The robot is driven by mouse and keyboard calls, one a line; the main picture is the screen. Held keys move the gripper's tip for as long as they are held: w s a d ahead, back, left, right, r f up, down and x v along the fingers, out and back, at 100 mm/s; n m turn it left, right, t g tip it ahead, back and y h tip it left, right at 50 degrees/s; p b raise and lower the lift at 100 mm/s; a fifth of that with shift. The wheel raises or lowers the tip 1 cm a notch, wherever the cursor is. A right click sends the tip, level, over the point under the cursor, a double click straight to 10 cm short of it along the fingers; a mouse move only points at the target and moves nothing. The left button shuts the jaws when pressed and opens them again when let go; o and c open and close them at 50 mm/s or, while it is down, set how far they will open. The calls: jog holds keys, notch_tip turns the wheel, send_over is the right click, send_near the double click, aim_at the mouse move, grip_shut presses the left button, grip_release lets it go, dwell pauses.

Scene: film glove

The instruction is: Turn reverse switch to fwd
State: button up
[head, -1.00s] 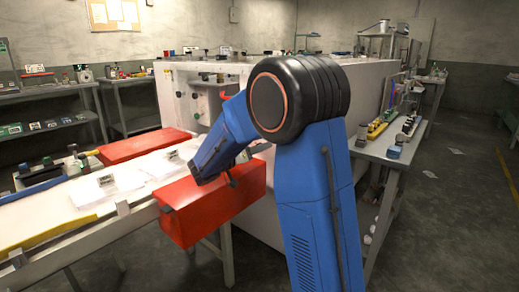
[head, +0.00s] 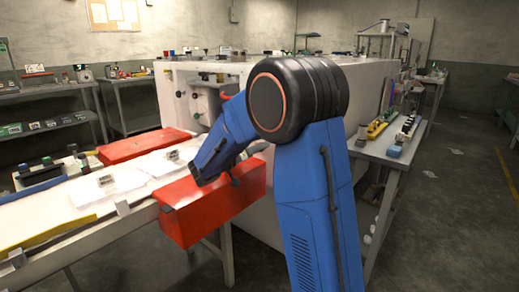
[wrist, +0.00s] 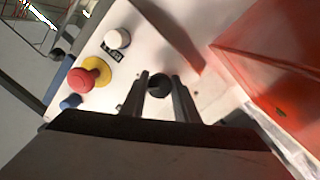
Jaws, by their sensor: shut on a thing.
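In the wrist view a round dark knob (wrist: 159,84) sits on a pale panel (wrist: 185,100), between the two dark fingers of my gripper (wrist: 160,78). The fingers are shut on this knob, one on each side. I cannot read which way the knob points, and no fwd or reverse marking is legible.
A red mushroom button (wrist: 83,80) on a yellow collar, a white button (wrist: 117,38) and a blue button (wrist: 70,101) are left of the knob. A large red cover (wrist: 275,70) stands close on the right. The head view shows a red box (head: 200,212) beside my arm.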

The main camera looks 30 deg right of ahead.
jog(key=n, duration=0.4)
jog(key=shift+n, duration=0.3)
jog(key=n, duration=0.4)
jog(key=n+t, duration=0.1)
jog(key=n, duration=0.3)
jog(key=shift+n, duration=0.4)
jog(key=shift+n+t, duration=0.3)
jog(key=shift+n, duration=1.8)
jog(key=o, duration=1)
jog(key=shift+o, duration=0.2)
jog(key=v, duration=1.7)
jog(key=shift+a+f, duration=0.25)
jog(key=shift+f, duration=0.05)
